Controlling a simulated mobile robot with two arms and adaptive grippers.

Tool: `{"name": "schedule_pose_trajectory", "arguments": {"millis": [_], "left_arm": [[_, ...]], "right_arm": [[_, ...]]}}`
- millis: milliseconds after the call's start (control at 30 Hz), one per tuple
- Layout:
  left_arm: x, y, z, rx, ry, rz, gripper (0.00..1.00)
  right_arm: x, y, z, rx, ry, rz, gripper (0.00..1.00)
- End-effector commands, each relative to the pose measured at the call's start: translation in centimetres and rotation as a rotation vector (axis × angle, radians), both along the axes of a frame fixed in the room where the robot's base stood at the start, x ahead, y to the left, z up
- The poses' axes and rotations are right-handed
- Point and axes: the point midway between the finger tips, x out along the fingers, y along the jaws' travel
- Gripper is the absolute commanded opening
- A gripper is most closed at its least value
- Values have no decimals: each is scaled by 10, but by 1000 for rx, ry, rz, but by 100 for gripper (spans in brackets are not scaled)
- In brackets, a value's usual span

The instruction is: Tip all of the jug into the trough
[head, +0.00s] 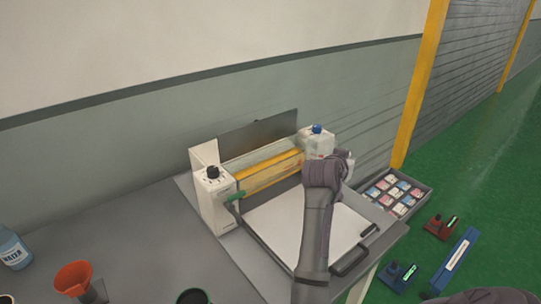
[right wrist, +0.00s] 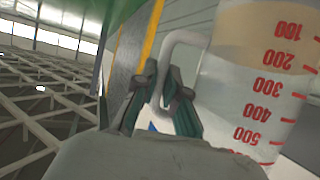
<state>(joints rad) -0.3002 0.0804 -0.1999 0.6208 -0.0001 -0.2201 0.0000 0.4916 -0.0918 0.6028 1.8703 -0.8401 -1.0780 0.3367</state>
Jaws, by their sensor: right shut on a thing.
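In the right wrist view a clear jug (right wrist: 232,95) with red volume marks fills the right side; its numbers appear upside down. A tan band of contents shows near the 100 and 200 marks. My right gripper (right wrist: 163,92) is shut on the jug's white handle (right wrist: 168,48). In the head view my right arm reaches up over the machine's right end, and its wrist hides the fingers. A long trough-like part (head: 268,172) with yellow edging lies between the machine's two white end housings. My left gripper is not in view.
A white plate (head: 290,232) lies in front of the machine on the grey table (head: 140,245). A water bottle (head: 12,249) and an orange funnel (head: 74,279) stand at left. A tray of packets (head: 396,190) lies right. Red (head: 440,228) and blue (head: 400,275) tools lie on the green floor.

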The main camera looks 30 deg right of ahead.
Motion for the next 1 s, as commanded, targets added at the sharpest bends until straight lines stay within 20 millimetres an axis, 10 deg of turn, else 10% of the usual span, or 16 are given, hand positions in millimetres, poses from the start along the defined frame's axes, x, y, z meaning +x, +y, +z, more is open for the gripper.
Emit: {"name": "schedule_pose_trajectory", "arguments": {"millis": [1000], "left_arm": [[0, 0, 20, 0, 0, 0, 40]], "right_arm": [[39, 27, 49, -290, 406, 0, 0]]}}
